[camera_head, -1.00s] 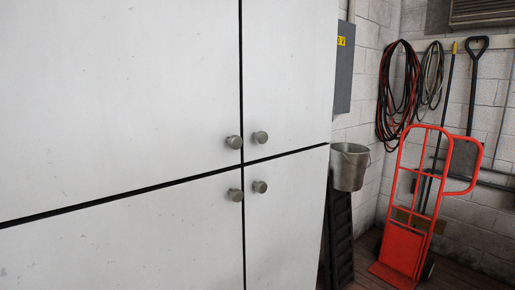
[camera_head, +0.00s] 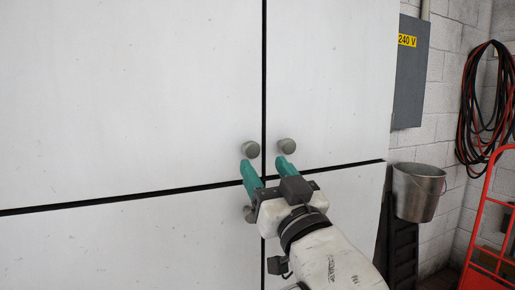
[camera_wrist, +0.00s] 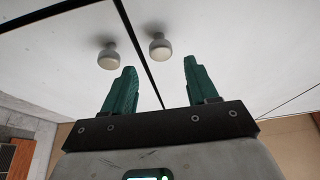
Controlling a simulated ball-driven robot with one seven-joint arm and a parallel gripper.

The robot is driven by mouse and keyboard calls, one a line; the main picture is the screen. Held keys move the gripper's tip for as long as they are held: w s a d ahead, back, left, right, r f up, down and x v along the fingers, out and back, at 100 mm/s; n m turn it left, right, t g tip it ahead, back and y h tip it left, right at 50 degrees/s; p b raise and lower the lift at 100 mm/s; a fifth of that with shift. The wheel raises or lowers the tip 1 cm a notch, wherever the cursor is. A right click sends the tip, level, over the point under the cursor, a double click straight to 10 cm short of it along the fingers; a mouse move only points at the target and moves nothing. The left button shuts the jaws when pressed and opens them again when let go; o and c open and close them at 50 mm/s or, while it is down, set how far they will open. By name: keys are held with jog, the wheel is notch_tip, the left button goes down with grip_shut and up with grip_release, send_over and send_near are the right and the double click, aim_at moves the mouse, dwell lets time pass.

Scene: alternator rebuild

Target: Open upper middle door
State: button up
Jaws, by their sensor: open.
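A white cabinet shows four-way door seams. The upper left door (camera_head: 130,90) has a round metal knob (camera_head: 251,149) at its lower right corner. The upper right door (camera_head: 330,70) has a matching knob (camera_head: 287,146) at its lower left corner. I cannot tell which is the upper middle door. My gripper (camera_head: 265,164), with green fingers, is open and empty just below these two knobs, a finger under each. In the wrist view, one knob (camera_wrist: 160,47) lies between and beyond the fingertips; another knob (camera_wrist: 108,57) lies left. Both appear apart from the fingers.
A lower door knob (camera_head: 249,214) is partly hidden behind my gripper. A metal bucket (camera_head: 417,194) hangs right of the cabinet, below a grey electrical box (camera_head: 411,70).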

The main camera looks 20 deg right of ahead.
aim_at(253, 151)
jog(key=p+x, duration=0.1)
jog(key=x, duration=0.4)
jog(key=shift+w+a, duration=0.1)
jog(key=shift+w, duration=0.2)
grip_shut()
dwell(0.4)
